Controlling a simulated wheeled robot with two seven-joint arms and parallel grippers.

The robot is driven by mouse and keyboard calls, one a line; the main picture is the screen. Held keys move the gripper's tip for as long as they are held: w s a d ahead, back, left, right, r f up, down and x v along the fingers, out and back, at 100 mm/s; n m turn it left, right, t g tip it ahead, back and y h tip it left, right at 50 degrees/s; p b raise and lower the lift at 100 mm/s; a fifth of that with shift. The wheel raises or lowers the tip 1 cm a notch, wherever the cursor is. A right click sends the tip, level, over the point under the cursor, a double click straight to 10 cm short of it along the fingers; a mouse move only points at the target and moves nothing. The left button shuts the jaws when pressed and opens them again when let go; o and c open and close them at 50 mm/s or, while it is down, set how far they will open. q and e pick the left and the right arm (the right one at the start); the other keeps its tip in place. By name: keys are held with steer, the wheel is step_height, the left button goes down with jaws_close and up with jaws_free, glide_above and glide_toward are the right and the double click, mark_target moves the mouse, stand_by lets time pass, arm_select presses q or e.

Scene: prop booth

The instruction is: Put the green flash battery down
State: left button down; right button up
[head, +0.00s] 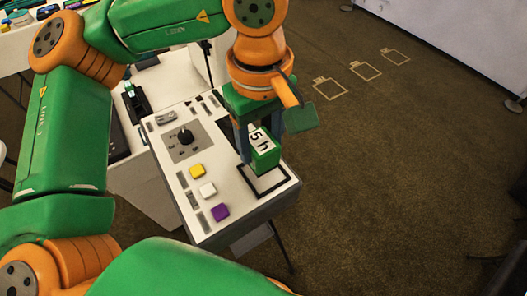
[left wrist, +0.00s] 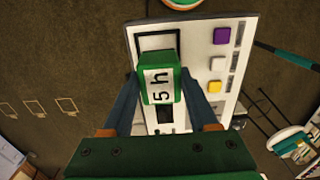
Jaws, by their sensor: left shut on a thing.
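The green flash battery (head: 266,158) has a white label reading "5 h". My left gripper (head: 258,140) is shut on it, with a blue-grey finger on either side. In the left wrist view the battery (left wrist: 161,86) sits between the fingers, label towards the camera. In the head view its lower end shows over the black square outline (head: 258,197) at the near right end of the white panel (head: 228,217). In the left wrist view the outline (left wrist: 157,33) extends beyond the battery. I cannot tell whether the battery touches the panel. My right gripper is not in view.
The panel carries a black knob (head: 185,136) and yellow (head: 197,171), white (head: 207,189) and purple (head: 220,212) buttons. A table with coloured items (head: 20,18) stands at the far left. The brown floor (head: 400,170) to the right is mostly clear.

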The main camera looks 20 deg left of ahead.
mark_target(263, 144)
arm_select(q)
step_height(263, 144, down, 3)
steer(key=shift+s+d, duration=0.1)
steer(key=shift+d, duration=0.05)
steer(key=shift+f, duration=0.2)
steer(key=shift+f, duration=0.15)
steer(key=shift+c, duration=0.9)
jaws_free()
steer(key=shift+r, duration=0.7)
step_height(263, 144, up, 11)
steer(key=shift+p, duration=0.35)
